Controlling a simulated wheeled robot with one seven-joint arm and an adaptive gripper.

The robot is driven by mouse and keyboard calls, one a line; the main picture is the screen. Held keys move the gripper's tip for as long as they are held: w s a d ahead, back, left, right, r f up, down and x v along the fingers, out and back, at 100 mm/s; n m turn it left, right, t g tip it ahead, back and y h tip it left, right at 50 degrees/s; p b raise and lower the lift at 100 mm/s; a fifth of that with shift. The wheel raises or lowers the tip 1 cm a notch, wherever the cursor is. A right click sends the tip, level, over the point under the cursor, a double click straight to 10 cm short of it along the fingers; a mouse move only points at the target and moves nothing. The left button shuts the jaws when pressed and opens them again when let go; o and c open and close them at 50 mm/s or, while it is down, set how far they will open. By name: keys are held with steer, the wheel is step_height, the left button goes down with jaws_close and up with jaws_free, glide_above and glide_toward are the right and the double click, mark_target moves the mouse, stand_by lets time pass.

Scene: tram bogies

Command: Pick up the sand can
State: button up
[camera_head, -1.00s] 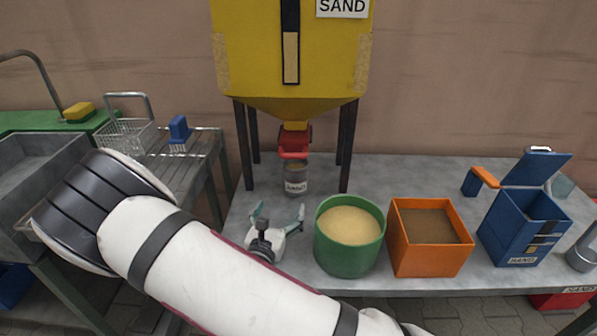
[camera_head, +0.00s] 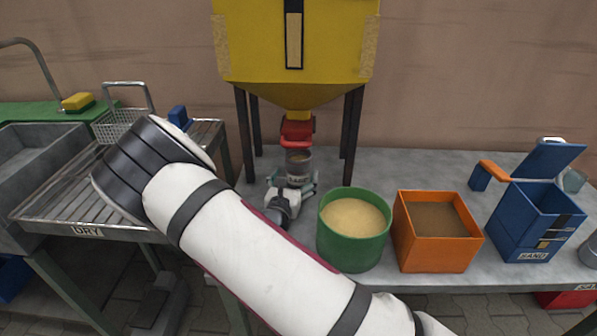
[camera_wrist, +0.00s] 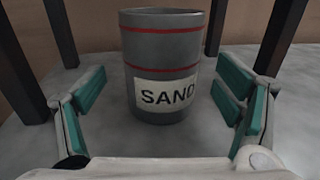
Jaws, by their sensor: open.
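The sand can (camera_head: 299,163) is a grey cylinder with red bands and a white SAND label. It stands upright on the grey table under the red outlet (camera_head: 297,130) of the yellow hopper (camera_head: 293,60). In the wrist view the can (camera_wrist: 163,55) stands just ahead, centred between the fingers. My gripper (camera_head: 291,188) is open right in front of the can, and its green-padded fingers (camera_wrist: 160,112) stand apart on either side with gaps. The lower front of the can is partly hidden by my gripper in the head view.
A green tub (camera_head: 354,243) of sand and an orange box (camera_head: 437,245) stand right of my gripper. A blue SAND box (camera_head: 535,228) is further right. Dark hopper legs (camera_head: 245,135) flank the can. A drying rack (camera_head: 75,200) is at left.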

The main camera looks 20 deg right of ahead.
mark_target(298, 159)
steer(key=b+x, duration=0.1)
steer(key=x, duration=0.2)
steer(key=shift+w+d, duration=0.1)
steer(key=c, duration=1.3)
steer(key=shift+r, duration=0.2)
steer(key=shift+r+p, duration=0.95)
steer(key=shift+r, duration=0.7)
steer(key=shift+p+v, duration=1.8)
steer(key=shift+v, duration=7.1)
